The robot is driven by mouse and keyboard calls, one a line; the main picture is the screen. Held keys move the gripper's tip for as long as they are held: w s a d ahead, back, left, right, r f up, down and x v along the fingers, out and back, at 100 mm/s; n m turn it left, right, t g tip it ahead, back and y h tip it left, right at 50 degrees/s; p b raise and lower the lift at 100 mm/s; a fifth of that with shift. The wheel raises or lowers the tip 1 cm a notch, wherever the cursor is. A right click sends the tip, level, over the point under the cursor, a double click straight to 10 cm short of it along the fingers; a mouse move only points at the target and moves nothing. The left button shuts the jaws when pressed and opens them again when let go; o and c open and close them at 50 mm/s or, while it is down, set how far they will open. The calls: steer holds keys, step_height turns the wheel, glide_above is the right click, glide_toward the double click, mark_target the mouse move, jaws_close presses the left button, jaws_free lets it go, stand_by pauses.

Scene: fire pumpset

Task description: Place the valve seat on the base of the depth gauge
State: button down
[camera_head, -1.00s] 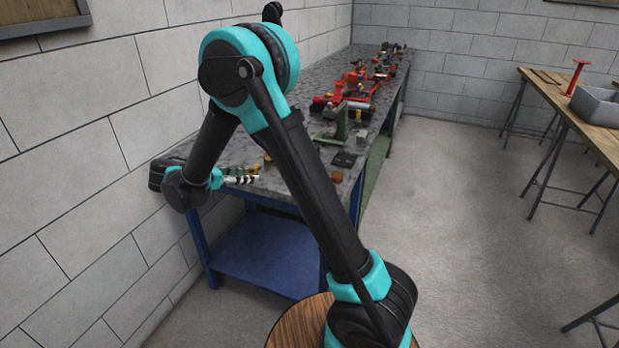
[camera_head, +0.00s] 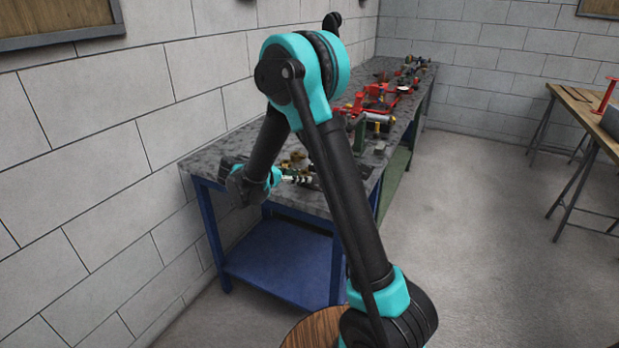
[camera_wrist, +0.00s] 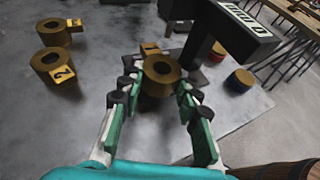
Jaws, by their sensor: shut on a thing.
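A brass ring, which looks like the valve seat (camera_wrist: 160,85), sits between the fingers of my gripper (camera_wrist: 157,91) in the wrist view. My gripper is shut on it, with its hole facing the camera. A black stand with a white scale strip (camera_wrist: 240,30), which looks like the depth gauge, is just beyond, to the upper right. Its base is partly hidden and I cannot tell whether the ring touches it. In the head view my gripper (camera_head: 290,178) is small, over the near end of the workbench; the ring cannot be made out there.
Two more brass rings (camera_wrist: 50,74) (camera_wrist: 44,28) with numbered tags stand at left on the grey bench top (camera_wrist: 95,110). Red and green parts (camera_head: 375,105) fill the bench further back.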

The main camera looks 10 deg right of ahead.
steer(key=d, duration=0.1)
steer(key=w+d, duration=0.1)
steer(key=d, duration=0.1)
steer(key=shift+w+d, duration=0.1)
steer(key=shift+w, duration=0.05)
steer(key=shift+w+d+f, duration=0.2)
steer(key=shift+f, duration=0.45)
steer(key=shift+f, duration=0.25)
steer(key=c, duration=1.4)
jaws_free()
steer(key=shift+o, duration=0.2)
steer(key=shift+s+a+r, duration=0.1)
steer(key=shift+r, duration=0.1)
steer(key=v, duration=1.1)
steer(key=shift+s+a+r, duration=0.1)
steer(key=shift+a+r, duration=0.15)
